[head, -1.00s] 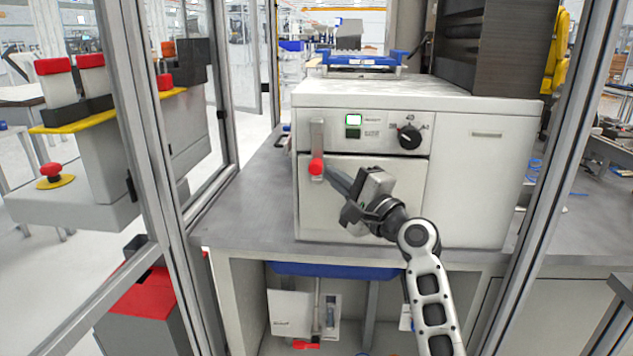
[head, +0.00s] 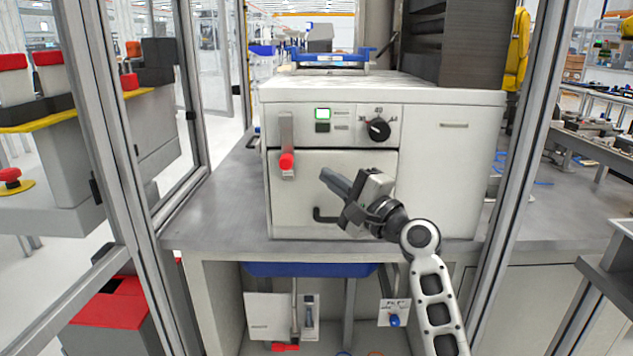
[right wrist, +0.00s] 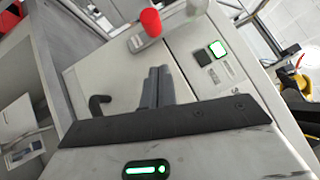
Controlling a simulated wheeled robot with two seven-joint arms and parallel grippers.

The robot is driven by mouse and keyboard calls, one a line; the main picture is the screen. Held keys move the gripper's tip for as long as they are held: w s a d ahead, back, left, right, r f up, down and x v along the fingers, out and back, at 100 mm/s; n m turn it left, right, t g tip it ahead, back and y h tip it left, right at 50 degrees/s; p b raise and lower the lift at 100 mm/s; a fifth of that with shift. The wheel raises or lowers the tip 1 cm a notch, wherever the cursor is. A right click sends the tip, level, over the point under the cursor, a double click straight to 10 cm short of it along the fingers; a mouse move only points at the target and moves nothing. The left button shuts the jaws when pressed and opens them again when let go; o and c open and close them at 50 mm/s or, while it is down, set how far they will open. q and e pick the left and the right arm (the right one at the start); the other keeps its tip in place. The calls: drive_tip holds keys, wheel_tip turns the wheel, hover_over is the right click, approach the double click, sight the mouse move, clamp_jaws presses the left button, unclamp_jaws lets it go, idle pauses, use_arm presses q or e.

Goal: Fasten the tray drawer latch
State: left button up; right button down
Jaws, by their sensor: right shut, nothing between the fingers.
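The tray drawer (head: 300,195) is the front panel of a white cabinet and looks closed, with a dark handle (head: 324,215) low on it. The latch (head: 287,140) is a grey bar with a red knob (head: 287,161), hanging straight down over the seam at the drawer's upper left. My right gripper (head: 326,175) is shut and empty, in front of the drawer, right of the red knob and apart from it. In the right wrist view the shut fingers (right wrist: 158,88) point toward the panel, with the red knob (right wrist: 151,22) beyond them. My left gripper is not in view.
A black dial (head: 378,130) and a green-lit switch (head: 322,114) are on the panel above the drawer. Metal frame posts (head: 530,140) stand on both sides. The grey worktop (head: 215,205) left of the cabinet is clear. A blue tray (head: 330,56) sits on top.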

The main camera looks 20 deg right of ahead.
drive_tip(key=v, duration=0.9)
drive_tip(key=shift+r+b, duration=0.2)
drive_tip(key=shift+b, duration=0.25)
drive_tip(key=shift+a, duration=0.15)
drive_tip(key=s+a+f+n+g+h+p, duration=0.1)
drive_tip(key=s+a+f+n+g+h, duration=0.2)
drive_tip(key=f, duration=0.7)
drive_tip(key=s+a+f+n+g+h, duration=0.1)
drive_tip(key=s+a+f+n+g, duration=0.25)
drive_tip(key=f, duration=0.55)
drive_tip(key=s+a+f+n, duration=0.2)
drive_tip(key=s+f+n, duration=0.3)
drive_tip(key=s, duration=0.3)
drive_tip(key=s+a+f+n+g+p, duration=0.1)
drive_tip(key=s+a+f+n, duration=0.2)
drive_tip(key=s+f+n, duration=0.2)
drive_tip(key=s+n, duration=0.1)
drive_tip(key=s, duration=0.2)
drive_tip(key=shift+a+f+h, duration=0.3)
drive_tip(key=shift+f+h, duration=0.05)
drive_tip(key=shift+h, duration=0.05)
drive_tip(key=shift+g, duration=0.25)
